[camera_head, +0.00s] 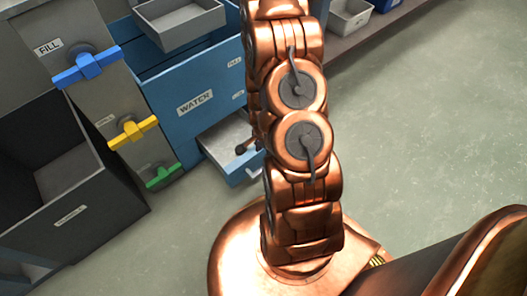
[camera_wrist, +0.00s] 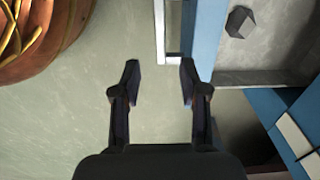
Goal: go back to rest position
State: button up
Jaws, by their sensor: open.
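My gripper (camera_wrist: 160,80) is open and empty in the wrist view, its two dark fingers apart above the green-grey floor. The right finger is beside the edge of a blue and grey drawer unit. In the head view my copper arm stands bent in the middle of the picture and hides part of the blue unit (camera_head: 196,95) labelled WATER. My gripper is not clearly visible there; only a small dark part shows by the low drawer.
A low open drawer (camera_head: 232,143) juts out beside my arm. A grey panel carries blue (camera_head: 87,66), yellow (camera_head: 133,131) and green (camera_head: 163,176) handles. A dark open bin (camera_head: 75,215) stands at left. A dark nut-like piece (camera_wrist: 240,22) lies in a grey tray. Floor at right is clear.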

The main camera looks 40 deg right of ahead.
dwell(0.3)
jog(key=a+r+n+p, duration=0.35)
jog(key=r+p, duration=0.25)
jog(key=r, duration=0.7)
jog(key=a+r+n+p, duration=0.3)
jog(key=a+r+p, duration=0.25)
jog(key=r, duration=0.85)
jog(key=a+r+n+p, duration=0.3)
jog(key=r+p, duration=0.3)
jog(key=r, duration=0.7)
jog(key=s+a+r+n+p, duration=0.2)
jog(key=s+r+p, duration=0.3)
jog(key=r, duration=0.5)
jog(key=s+a+r+n+g+p, duration=0.1)
jog(key=s+a+r+n+p, duration=0.1)
jog(key=s+r+p, duration=0.4)
jog(key=s+a+r+n+p, duration=0.3)
jog(key=s+r+p, duration=0.3)
jog(key=r, duration=1)
jog(key=shift+s+n+g, duration=0.4)
jog(key=shift+s+n, duration=0.35)
jog(key=shift+s, duration=0.1)
jog(key=shift+a+f, duration=0.1)
jog(key=shift+a, duration=0.05)
